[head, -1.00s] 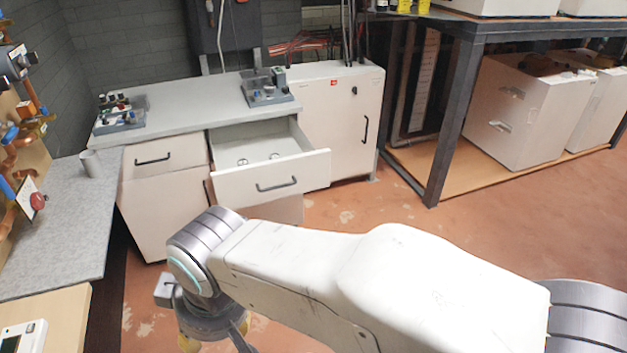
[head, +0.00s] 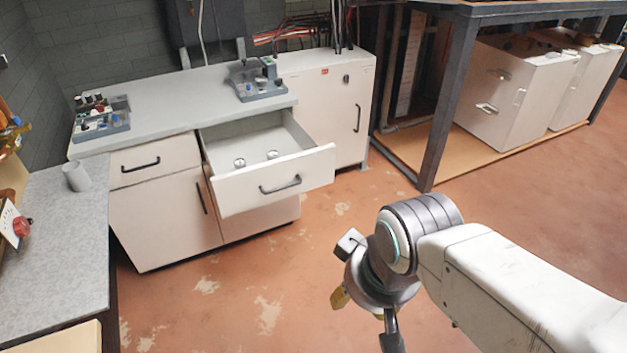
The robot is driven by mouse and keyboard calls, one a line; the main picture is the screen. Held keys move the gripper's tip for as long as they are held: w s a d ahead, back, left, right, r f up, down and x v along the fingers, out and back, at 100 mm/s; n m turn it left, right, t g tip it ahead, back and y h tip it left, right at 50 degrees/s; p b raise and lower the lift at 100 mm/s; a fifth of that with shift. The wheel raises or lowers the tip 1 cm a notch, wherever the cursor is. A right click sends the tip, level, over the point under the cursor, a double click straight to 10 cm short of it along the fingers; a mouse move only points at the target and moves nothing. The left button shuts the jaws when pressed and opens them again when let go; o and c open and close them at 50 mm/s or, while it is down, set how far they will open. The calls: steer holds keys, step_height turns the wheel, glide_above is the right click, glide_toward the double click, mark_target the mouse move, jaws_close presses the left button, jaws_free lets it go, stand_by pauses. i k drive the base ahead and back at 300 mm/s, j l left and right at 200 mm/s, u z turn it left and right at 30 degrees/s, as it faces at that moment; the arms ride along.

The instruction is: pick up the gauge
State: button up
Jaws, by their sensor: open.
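An open drawer (head: 237,190) sticks out of the grey-topped cabinet in the head view. Two small round silvery pieces lie inside it, a left one (head: 239,162) and a right one (head: 272,154). They look like gauges, but they are too small to read their faces. My gripper (head: 366,322) is low at the lower middle, over the floor, to the right of the drawer and nearer to me. It is open and apart from the drawer, and nothing shows between its fingers.
Trays of parts stand on the countertop, one at left (head: 101,124) and one at right (head: 258,86). A grey cup (head: 76,176) stands on the left bench (head: 50,245). A dark-framed shelf (head: 450,110) with white boxes stands at right. The floor before the cabinet is clear.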

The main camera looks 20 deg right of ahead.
mark_target(272, 154)
steer(key=i+l+u, duration=0.1)
steer(key=i, duration=0.35)
steer(key=i+l+u, duration=0.15)
steer(key=i+l, duration=0.2)
steer(key=i, duration=0.05)
